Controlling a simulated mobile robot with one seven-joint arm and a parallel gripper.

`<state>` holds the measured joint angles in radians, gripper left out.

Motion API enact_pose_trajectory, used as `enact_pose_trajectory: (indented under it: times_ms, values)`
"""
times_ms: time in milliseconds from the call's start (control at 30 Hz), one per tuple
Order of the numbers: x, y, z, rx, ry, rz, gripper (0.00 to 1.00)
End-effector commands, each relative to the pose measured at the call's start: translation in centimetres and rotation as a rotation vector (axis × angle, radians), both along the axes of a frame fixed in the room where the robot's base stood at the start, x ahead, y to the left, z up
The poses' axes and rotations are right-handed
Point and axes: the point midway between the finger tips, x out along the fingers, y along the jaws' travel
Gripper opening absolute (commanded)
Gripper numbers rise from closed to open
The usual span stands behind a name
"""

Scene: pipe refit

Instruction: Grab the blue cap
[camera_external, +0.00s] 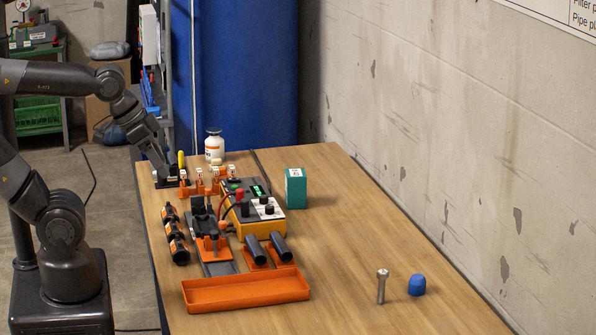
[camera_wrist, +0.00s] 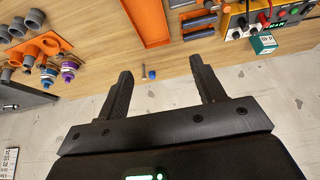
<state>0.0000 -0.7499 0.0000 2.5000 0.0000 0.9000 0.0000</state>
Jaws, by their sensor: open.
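The blue cap (camera_external: 417,285) is a small rounded piece standing on the wooden table near the right front, beside an upright metal bolt (camera_external: 382,286). A small gap separates them. In the wrist view the blue cap (camera_wrist: 152,75) is small and distant, showing between my two dark fingers, with the bolt (camera_wrist: 143,75) just to its left. My gripper (camera_wrist: 162,65) is open and empty, well away from the cap. In the external view my arm is at the left, far from the cap, and the gripper's fingers cannot be made out clearly.
An orange tray (camera_external: 246,293) lies at the front left, with a yellow meter (camera_external: 258,212) and black cylinders behind it. A green box (camera_external: 296,188) stands beyond. The wrist view shows an orange pipe holder (camera_wrist: 45,42). Table around the cap is clear; a concrete wall (camera_external: 480,140) runs along the right.

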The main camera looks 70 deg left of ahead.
Motion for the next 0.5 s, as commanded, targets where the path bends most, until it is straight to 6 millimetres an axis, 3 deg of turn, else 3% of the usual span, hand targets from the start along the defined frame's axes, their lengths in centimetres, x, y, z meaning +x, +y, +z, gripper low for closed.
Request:
enact_pose_trajectory:
  times_ms: [167,267,367,500]
  values:
    - [0.2,0.0,0.1,0.0,0.001,0.001,0.62]
    - [1.4,-0.1,0.6,-0.005,0.006,0.002,0.62]
    - [3.8,-0.3,1.6,-0.011,0.013,0.004,0.62]
    - [8.3,-0.8,2.9,-0.023,0.024,0.011,0.62]
